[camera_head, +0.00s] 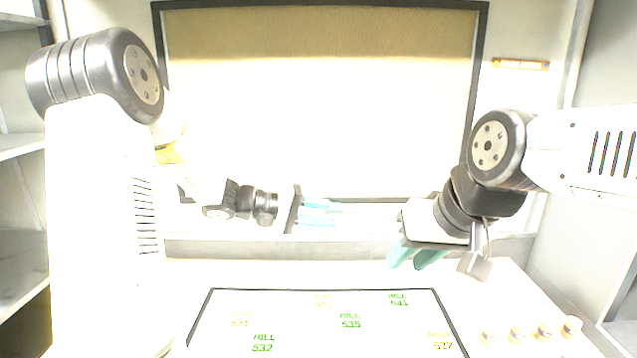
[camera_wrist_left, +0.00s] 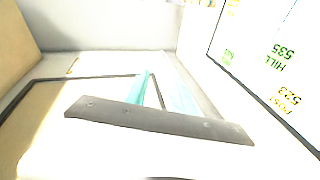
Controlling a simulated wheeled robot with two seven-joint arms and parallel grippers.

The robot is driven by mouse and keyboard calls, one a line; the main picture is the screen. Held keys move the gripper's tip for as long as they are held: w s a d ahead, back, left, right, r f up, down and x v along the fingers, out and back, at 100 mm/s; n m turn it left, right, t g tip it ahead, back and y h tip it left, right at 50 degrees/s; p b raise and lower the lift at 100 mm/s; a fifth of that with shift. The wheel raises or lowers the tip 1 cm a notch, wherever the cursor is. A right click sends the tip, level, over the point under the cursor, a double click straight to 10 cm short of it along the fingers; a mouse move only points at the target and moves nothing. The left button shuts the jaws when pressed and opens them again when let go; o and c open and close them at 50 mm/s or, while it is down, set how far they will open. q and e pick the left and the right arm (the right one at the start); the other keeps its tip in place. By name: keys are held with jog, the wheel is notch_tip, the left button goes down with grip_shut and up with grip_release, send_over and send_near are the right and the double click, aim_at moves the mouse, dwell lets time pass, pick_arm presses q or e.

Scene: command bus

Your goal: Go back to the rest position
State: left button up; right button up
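My left gripper (camera_head: 325,212) is in the middle of the head view, its pale teal fingers pointing right in front of the bright panel. In the left wrist view its fingers (camera_wrist_left: 163,90) stand apart with nothing between them. My right gripper (camera_head: 415,258) hangs at the right of the middle, its teal fingers pointing down and left over the counter. Its fingers are apart, and I see nothing held between them.
A dark-framed display (camera_head: 300,322) with green and yellow labels such as HILL 535 lies below both grippers. Several small knobs (camera_head: 545,331) line the counter at the right. A large dark-framed bright panel (camera_head: 320,100) fills the back wall. Shelves (camera_head: 20,190) stand at the left.

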pick_arm(q)
jog(key=s+a+r+m+g+y, duration=0.1)
jog(key=s+a+y, duration=0.15)
jog(key=s, duration=0.55)
jog(key=s+a+r+m+g+y, duration=0.1)
jog(key=s+a+r+y, duration=0.1)
jog(key=s+y, duration=0.35)
jog(key=s+a+r+n+t+y, duration=0.1)
jog(key=s+a+t+y, duration=0.3)
jog(key=s+a, duration=0.5)
jog(key=a+t, duration=0.1)
jog(key=a, duration=0.2)
jog(key=shift+s+r+y, duration=0.2)
jog(key=shift+s+y, duration=0.1)
jog(key=shift+s, duration=0.1)
dwell(0.5)
